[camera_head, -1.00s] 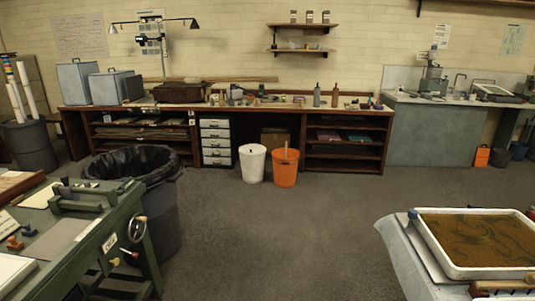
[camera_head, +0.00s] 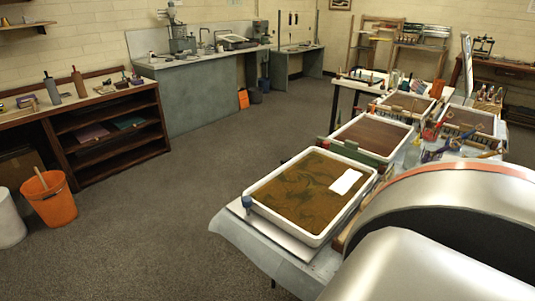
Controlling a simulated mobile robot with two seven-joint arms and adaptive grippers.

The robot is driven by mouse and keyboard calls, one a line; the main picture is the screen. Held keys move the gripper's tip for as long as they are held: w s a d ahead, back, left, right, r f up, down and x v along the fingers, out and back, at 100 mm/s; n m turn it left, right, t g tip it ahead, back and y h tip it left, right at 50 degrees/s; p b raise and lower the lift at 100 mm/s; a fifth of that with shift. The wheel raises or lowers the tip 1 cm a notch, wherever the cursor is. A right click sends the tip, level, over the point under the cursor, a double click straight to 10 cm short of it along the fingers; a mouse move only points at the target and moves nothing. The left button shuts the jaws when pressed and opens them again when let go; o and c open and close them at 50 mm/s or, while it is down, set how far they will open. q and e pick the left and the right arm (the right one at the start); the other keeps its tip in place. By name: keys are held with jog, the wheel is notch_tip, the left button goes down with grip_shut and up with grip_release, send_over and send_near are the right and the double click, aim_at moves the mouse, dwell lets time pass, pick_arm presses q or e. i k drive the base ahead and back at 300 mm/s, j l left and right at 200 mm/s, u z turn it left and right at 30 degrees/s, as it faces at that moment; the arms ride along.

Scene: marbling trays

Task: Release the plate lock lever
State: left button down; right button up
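I see no plate lock lever that I can make out in this view. Neither of my grippers is in view. Large smooth silver shapes fill the lower right corner and hide what lies behind them.
A white tray (camera_head: 254,203) of brown marbled liquid, with a white piece in it, stands on a covered table at centre right. More trays (camera_head: 338,134) stand behind. An orange bucket (camera_head: 50,204) and a wooden shelf unit (camera_head: 68,161) are left. Grey floor between is clear.

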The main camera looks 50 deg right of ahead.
aim_at(284, 162)
jog(key=i+z, duration=0.2)
jog(key=i, duration=0.25)
jog(key=i+j+z, duration=0.15)
jog(key=i, duration=0.3)
jog(key=i+j+z, duration=0.2)
jog(key=i, duration=0.2)
jog(key=i+z, duration=0.2)
jog(key=z, duration=0.25)
jog(key=i+j+z, duration=0.15)
jog(key=z, duration=0.3)
jog(key=i+j+z, duration=0.15)
jog(key=z, duration=0.3)
jog(key=i+j+z, duration=0.15)
jog(key=z, duration=0.3)
jog(key=i+j+z, duration=0.2)
jog(key=z, duration=0.2)
jog(key=i+j+z, duration=0.15)
jog(key=z, duration=0.3)
jog(key=i+j+z, duration=0.15)
jog(key=j+z, duration=0.15)
jog(key=i+j+z, duration=0.1)
jog(key=j+z, duration=0.15)
jog(key=j, duration=0.15)
